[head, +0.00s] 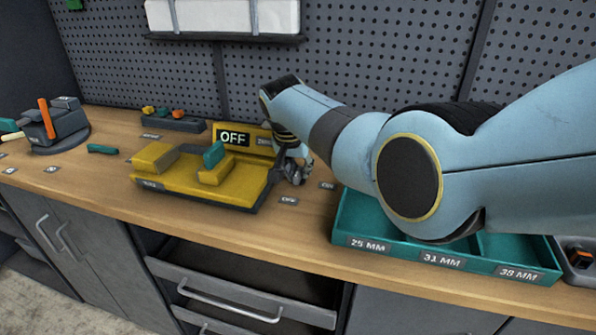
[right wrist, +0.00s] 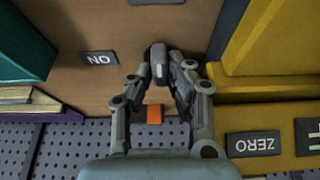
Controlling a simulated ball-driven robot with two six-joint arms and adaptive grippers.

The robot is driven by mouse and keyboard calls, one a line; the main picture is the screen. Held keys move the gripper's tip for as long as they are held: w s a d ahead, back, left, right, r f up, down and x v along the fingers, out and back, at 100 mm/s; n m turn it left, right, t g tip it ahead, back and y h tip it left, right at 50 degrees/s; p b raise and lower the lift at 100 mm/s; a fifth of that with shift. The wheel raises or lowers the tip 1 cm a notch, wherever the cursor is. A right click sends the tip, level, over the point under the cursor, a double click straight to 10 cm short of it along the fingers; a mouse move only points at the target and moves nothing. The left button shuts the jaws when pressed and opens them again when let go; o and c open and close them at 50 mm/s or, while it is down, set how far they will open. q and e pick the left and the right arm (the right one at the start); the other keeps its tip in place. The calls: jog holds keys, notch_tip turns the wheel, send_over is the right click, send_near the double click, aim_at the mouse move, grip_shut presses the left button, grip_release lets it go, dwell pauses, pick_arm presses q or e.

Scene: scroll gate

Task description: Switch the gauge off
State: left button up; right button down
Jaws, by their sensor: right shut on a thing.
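The gauge (head: 205,180) is a yellow device on the bench, with a teal piece (head: 214,154) on top and a panel reading OFF (head: 233,139). My right gripper (head: 297,172) is low beside the gauge's right end. In the right wrist view its fingers (right wrist: 166,66) are closed around a small grey piece (right wrist: 158,62), which looks like a switch lever. An orange patch (right wrist: 154,114) shows between the fingers. An ON label (right wrist: 98,58) lies on the wood beside it. The lever's base is mostly hidden by the fingers. My left gripper is not in view.
A teal tray (head: 345,225) with size labels stands at the right, under my right arm. A dark block with coloured pieces (head: 180,122) is behind the gauge. A grey fixture (head: 55,125) is at the far left. A drawer (head: 240,285) below stands open.

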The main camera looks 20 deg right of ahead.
dwell(0.5)
jog(key=c, duration=1.3)
grip_release()
jog(key=shift+r, duration=0.1)
